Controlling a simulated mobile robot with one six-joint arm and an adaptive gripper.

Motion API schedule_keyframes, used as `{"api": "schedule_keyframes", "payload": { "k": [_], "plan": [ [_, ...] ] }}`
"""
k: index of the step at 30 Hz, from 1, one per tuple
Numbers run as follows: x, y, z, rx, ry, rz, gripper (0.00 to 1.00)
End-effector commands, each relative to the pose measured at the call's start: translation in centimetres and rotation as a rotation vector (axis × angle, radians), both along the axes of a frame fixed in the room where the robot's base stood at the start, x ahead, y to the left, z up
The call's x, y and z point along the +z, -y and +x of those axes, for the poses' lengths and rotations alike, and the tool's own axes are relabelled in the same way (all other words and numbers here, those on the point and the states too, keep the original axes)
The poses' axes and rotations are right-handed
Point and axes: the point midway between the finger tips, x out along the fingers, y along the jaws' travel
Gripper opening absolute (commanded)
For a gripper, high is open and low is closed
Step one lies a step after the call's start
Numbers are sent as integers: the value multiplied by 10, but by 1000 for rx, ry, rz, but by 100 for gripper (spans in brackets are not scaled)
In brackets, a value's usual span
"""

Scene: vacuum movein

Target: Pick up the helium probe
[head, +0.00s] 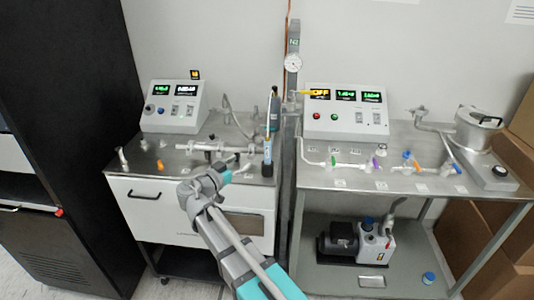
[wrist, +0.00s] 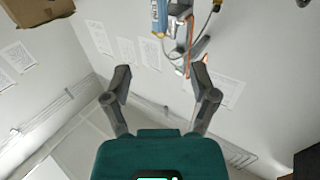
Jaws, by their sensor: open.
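What looks like the helium probe (head: 267,149) is a slim upright piece with a blue label, in a dark base at the right end of the left bench. In the wrist view a blue-and-white cylinder (wrist: 159,18), likely the same probe, shows at the top edge, partly cut off. My gripper (head: 241,164) is just left of the probe in the head view, apart from it. In the wrist view my gripper (wrist: 161,78) has its two fingers spread wide with nothing between them. The probe lies beyond the fingertips there.
The left bench (head: 119,163) carries a control box (head: 174,106) and metal pipe fittings. A grey post with a gauge (head: 293,62) rises between the benches. The right bench (head: 410,185) holds another control box (head: 347,112), coloured valves and a metal chamber (head: 477,130). A tall black cabinet (head: 95,90) stands left.

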Motion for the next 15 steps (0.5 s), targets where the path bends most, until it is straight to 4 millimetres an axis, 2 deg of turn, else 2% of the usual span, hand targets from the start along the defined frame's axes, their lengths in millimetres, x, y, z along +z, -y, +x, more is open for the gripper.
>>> {"api": "schedule_keyframes", "payload": {
  "k": [8, 15],
  "plan": [
    [0, 6, 9, -2, -1, 0, 75],
    [0, 24, 34, -4, -2, 0, 75]
  ]
}}
